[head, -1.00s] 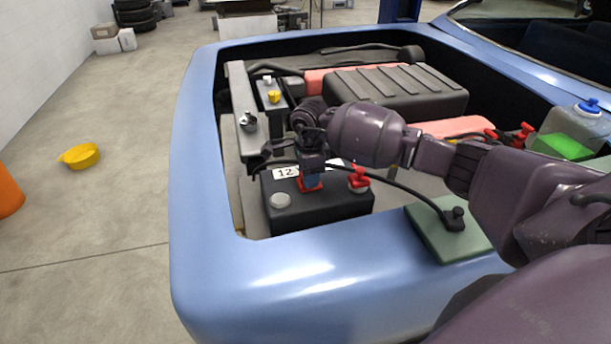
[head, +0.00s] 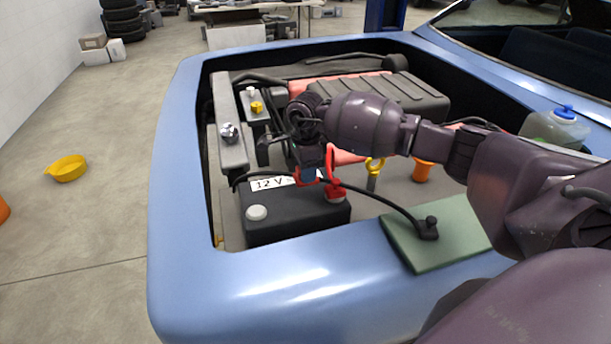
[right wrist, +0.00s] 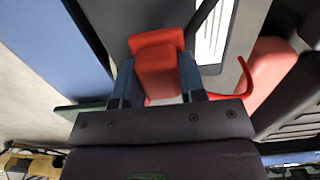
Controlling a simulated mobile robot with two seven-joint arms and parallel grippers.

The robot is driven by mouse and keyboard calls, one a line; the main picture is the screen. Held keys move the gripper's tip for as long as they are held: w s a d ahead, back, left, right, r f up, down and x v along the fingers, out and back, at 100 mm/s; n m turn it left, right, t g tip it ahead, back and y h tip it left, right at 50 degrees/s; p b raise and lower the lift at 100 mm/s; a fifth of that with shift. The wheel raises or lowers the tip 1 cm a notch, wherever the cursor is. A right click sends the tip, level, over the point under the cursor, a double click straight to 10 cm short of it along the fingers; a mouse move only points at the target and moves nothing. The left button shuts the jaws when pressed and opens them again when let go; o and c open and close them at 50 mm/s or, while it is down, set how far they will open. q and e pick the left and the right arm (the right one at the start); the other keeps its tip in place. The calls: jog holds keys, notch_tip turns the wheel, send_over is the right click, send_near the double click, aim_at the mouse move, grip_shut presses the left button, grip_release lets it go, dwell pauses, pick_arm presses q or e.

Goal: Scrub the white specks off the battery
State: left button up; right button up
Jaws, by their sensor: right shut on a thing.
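The black battery (head: 290,220) sits in the front corner of the engine bay, with a white 12 V label. A pale round post (head: 257,213) stands on its left, and a red clamp (head: 335,192) sits at its right end. My right gripper (head: 309,162) is shut on a red block-shaped thing (right wrist: 156,66), held above the battery's top beside the red clamp. I cannot tell whether the red block touches the battery. The gripper hides part of the battery's back edge and label. I cannot make out separate white specks. My left gripper is not in view.
The blue car body rim (head: 270,285) borders the bay in front. A green pad (head: 455,235) lies on it with a black cable clamp (head: 428,229). A yellow-ringed dipstick (head: 374,167) and an orange cap (head: 422,170) stand right of the battery.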

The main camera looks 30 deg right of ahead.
jog(key=shift+d+r+p, duration=0.15)
jog(key=shift+r+p, duration=0.15)
jog(key=shift+r, duration=0.65)
jog(key=shift+r+p, duration=0.4)
jog(key=shift+r, duration=0.55)
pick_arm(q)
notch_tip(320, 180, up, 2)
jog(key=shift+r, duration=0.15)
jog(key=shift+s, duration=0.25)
